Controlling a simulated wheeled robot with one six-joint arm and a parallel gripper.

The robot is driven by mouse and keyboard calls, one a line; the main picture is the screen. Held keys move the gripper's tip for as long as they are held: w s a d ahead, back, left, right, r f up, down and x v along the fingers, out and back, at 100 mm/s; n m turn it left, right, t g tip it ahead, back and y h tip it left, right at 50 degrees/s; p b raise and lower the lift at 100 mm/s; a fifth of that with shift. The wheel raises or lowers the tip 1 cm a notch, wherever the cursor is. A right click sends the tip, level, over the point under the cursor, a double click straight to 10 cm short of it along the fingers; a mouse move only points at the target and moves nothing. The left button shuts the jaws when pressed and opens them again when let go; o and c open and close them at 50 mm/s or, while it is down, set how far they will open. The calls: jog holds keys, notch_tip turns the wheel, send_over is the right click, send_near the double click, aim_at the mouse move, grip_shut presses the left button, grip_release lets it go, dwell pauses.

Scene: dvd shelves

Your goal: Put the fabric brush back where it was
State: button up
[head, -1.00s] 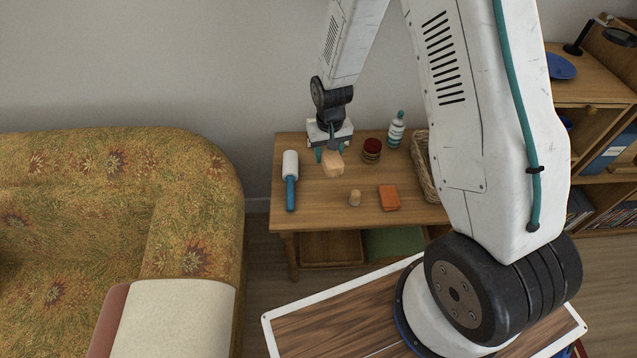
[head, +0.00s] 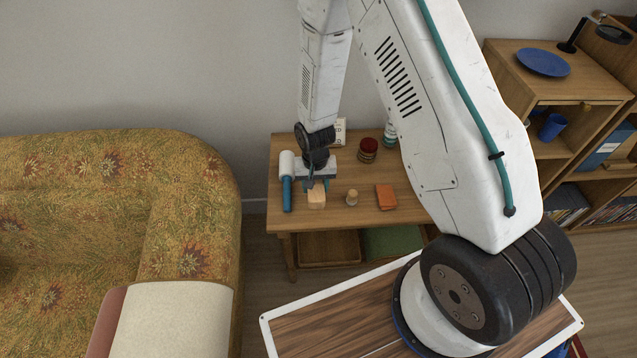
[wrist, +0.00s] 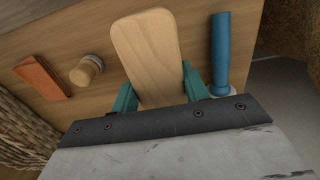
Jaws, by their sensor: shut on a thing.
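The fabric brush (head: 316,200) shows as a pale wooden block in the head view, and my gripper (head: 317,187) is shut on it. In the wrist view the brush (wrist: 147,52) is a rounded wooden slab between my teal fingers (wrist: 160,92). It is over the front left part of the wooden side table (head: 350,222). I cannot tell whether it touches the tabletop. Its underside is hidden.
A lint roller (head: 287,190) with a blue handle lies close to the left of the brush. A small wooden peg (head: 352,197) and an orange block (head: 386,197) are to its right. A dark red-lidded jar (head: 368,150), a bottle (head: 390,135) and a white card (head: 340,132) stand behind.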

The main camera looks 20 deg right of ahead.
aim_at(319, 183)
jog(key=w+d, duration=0.2)
jog(key=shift+w+f, duration=0.15)
jog(key=shift+w, duration=0.25)
jog(key=shift+w+d+f, duration=0.1)
jog(key=shift+w+f, duration=0.05)
jog(key=shift+f, duration=0.75)
jog(key=shift+w+d+f, duration=0.1)
jog(key=shift+f, duration=0.8)
jog(key=o, duration=1)
jog(key=shift+f, duration=0.1)
jog(key=shift+c, duration=0.2)
